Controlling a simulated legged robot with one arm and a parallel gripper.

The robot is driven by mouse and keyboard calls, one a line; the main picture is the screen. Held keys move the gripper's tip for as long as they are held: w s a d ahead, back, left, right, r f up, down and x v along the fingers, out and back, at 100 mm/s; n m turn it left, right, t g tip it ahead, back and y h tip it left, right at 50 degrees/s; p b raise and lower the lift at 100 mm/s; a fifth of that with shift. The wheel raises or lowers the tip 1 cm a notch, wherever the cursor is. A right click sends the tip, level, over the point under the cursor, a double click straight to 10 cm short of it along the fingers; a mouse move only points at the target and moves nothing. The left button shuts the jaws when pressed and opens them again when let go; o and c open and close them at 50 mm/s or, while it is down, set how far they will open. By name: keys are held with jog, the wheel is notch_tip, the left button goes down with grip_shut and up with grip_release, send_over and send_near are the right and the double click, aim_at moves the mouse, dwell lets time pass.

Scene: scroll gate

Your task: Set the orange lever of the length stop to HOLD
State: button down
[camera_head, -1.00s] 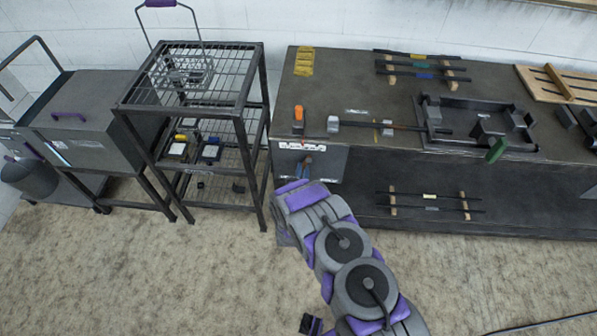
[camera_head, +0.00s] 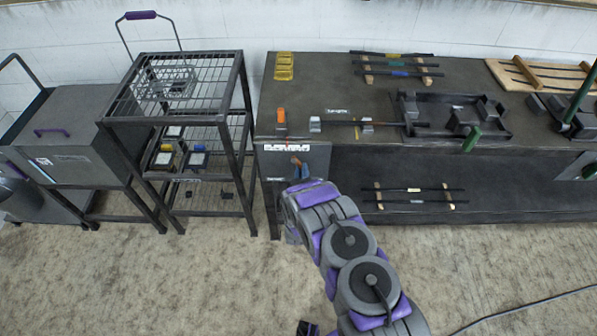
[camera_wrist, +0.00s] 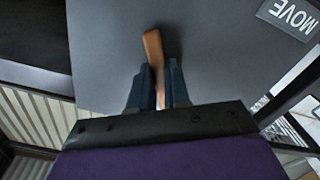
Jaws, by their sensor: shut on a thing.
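The orange lever (camera_wrist: 154,55) is between my gripper's two dark blue fingers (camera_wrist: 158,85) in the wrist view, in front of a grey panel (camera_wrist: 105,50). My gripper is shut on it. The lever's tip sticks out beyond the fingers, tilted slightly left; its lower part is partly hidden by them. A MOVE label (camera_wrist: 288,15) is at the panel's upper right in the wrist view. In the head view the lever (camera_head: 296,161) shows small at the bench's front panel (camera_head: 320,157), with my gripper (camera_head: 300,172) at it. I cannot see a HOLD label.
The bench top (camera_head: 330,90) carries an orange-topped block (camera_head: 281,116), rods on wooden supports and a dark tray (camera_head: 450,118). A wire rack (camera_head: 180,90) stands left of the bench. Open floor (camera_head: 150,280) lies in front.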

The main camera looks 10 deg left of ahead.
jog(key=shift+d+r+n, duration=0.15)
jog(key=shift+d+n, duration=0.05)
jog(key=shift+n, duration=0.4)
jog(key=c, duration=1.1)
grip_release()
jog(key=p+v, duration=0.4)
jog(key=v, duration=1.3)
jog(key=shift+s+d, duration=0.1)
